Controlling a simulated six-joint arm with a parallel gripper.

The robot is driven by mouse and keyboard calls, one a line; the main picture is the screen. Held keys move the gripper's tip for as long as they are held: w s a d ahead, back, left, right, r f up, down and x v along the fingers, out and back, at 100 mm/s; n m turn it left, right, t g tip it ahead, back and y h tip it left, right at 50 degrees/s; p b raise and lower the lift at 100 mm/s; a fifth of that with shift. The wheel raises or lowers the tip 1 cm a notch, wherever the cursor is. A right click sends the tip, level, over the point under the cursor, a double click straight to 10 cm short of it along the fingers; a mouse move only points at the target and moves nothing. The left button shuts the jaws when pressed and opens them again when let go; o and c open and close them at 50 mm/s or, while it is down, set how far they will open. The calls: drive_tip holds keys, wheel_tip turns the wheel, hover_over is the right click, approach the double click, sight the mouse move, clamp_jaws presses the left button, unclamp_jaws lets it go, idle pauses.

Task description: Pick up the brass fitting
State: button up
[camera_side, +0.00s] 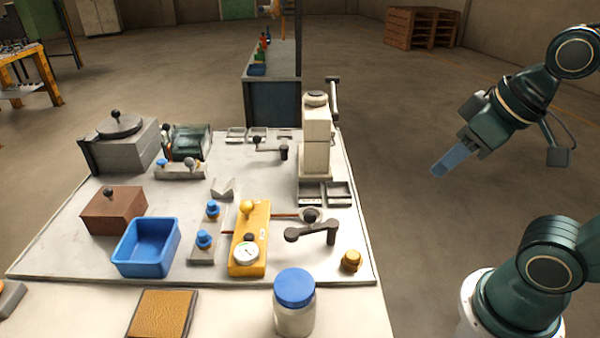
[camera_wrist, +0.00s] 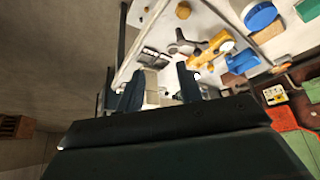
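The brass fitting (camera_side: 350,261) is a small golden piece near the right front corner of the grey work plate (camera_side: 215,282). In the wrist view the brass fitting (camera_wrist: 183,10) shows near the top edge, left of the blue lid. My gripper (camera_side: 440,168) is in the air to the right of the table, well apart from the fitting. In the wrist view my gripper (camera_wrist: 159,83) has its two dark fingers apart with nothing held between them; pale equipment shows in the gap behind.
A dark crank handle (camera_side: 318,232) and a yellow gauge block (camera_side: 248,245) stand left of the fitting. A white jar with a blue lid (camera_side: 294,290) stands in front. A tall cream press (camera_side: 315,140) rises behind. A blue bin (camera_side: 147,250) is farther left.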

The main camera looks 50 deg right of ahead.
drive_tip(key=shift+o, duration=1.1)
drive_tip(key=shift+w, duration=0.1)
drive_tip(key=m+g, duration=0.6)
drive_tip(key=m, duration=1.1)
hover_over(353, 254)
drive_tip(key=shift+f, duration=9.55)
drive_tip(key=shift+f, duration=2.6)
